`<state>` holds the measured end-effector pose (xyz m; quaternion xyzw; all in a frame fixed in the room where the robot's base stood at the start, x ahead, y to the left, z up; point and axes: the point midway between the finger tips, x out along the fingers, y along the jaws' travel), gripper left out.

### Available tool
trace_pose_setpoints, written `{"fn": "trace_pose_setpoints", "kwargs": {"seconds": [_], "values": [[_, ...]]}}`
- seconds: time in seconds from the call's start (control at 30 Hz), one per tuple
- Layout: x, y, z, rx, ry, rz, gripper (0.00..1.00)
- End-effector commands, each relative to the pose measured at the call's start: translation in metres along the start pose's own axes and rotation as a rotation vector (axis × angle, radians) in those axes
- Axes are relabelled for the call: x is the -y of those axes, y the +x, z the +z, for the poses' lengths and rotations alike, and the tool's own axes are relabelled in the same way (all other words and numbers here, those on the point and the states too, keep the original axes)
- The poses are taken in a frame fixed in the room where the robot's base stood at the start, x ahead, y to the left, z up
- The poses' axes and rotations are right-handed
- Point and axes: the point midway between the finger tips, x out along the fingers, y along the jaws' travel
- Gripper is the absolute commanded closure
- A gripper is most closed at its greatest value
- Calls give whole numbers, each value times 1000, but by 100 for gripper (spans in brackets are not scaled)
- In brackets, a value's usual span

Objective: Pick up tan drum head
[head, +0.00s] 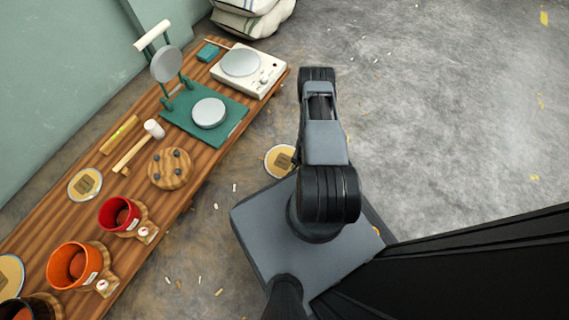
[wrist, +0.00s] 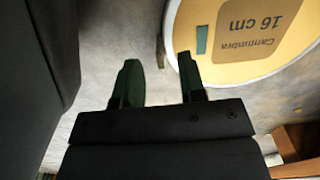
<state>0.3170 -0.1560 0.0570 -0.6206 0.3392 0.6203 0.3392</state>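A tan drum head (head: 279,161), a round disc with a pale rim and a brown label, lies on the floor beside my arm, which hides its right side. In the wrist view a tan drum head (wrist: 215,68) marked "Cantimbra 16 cm" fills the upper right, cut off by the frame. My gripper (wrist: 159,72) is open, with bare floor showing between its two dark green fingers. The right finger overlaps the drum head's left edge in the picture; I cannot tell whether they touch. In the head view my gripper is hidden behind the arm.
A wooden bench (head: 189,201) on the left holds another similar disc (head: 85,184), a red pot (head: 119,215), an orange pot (head: 77,266), a mallet (head: 139,145) and a white device (head: 249,70). White sacks (head: 251,17) stand behind. The floor at right is open.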

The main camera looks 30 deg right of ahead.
Motion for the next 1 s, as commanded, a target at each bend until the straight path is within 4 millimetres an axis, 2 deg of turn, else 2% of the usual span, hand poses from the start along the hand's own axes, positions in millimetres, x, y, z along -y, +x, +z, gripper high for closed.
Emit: {"fn": "trace_pose_setpoints", "kwargs": {"seconds": [0.03,0.13,0.4,0.8,1.0], "values": [[0,13,1,1,0,0,63],[0,24,0,0,0,0,63],[0,24,0,0,0,0,63],[0,24,0,0,0,0,100],[0,24,0,0,0,0,100]]}}
